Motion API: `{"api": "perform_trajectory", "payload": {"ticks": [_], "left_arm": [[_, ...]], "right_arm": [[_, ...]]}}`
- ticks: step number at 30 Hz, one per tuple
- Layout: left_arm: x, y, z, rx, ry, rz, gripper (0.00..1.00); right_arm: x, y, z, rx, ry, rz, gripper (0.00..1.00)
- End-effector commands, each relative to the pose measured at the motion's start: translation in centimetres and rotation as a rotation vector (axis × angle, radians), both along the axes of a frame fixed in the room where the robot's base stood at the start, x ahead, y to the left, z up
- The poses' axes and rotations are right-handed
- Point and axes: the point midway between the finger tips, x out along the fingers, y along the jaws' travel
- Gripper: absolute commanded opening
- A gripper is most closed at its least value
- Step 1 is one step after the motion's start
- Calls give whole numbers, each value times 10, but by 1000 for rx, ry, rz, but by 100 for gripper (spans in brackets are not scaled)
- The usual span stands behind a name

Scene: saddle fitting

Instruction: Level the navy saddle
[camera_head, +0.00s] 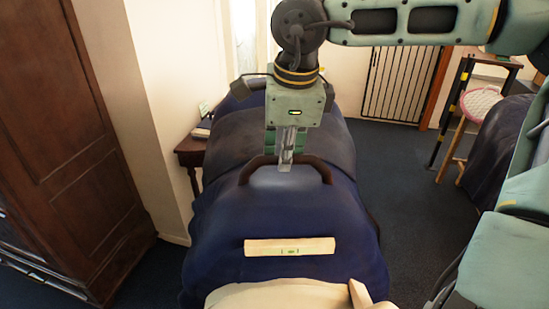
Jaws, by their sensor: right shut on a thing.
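The navy saddle (225,225) fills the middle of the head view, draped over a broad rounded form. A brown curved handle (250,169) arches across its upper part. My right gripper (286,165) points down from above and is shut on the middle of this handle; its fingertips partly hide the grip. A cream bar-shaped level (262,247) with small green vials lies across the navy surface, nearer to me. The bar looks nearly horizontal in the picture; the bubble is too small to read. My left gripper is not in view.
A tall brown wooden cabinet (70,130) stands at the left. A small dark table (190,150) is behind the saddle's left side. Dark carpet (410,190) is free right of the saddle.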

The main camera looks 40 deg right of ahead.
Motion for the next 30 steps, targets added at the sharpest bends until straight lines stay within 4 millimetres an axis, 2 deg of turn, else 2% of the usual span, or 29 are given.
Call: {"api": "perform_trajectory", "payload": {"ticks": [9,10,16,26,30], "left_arm": [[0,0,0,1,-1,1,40],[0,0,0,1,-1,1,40],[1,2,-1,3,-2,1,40],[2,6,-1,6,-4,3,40],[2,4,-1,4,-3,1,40]], "right_arm": [[0,-2,2,2,-7,2,0],[0,-2,2,2,-7,2,18],[0,-1,2,2,-5,2,36],[-1,-1,3,3,-4,2,36],[-3,-1,18,2,-8,0,36]]}}
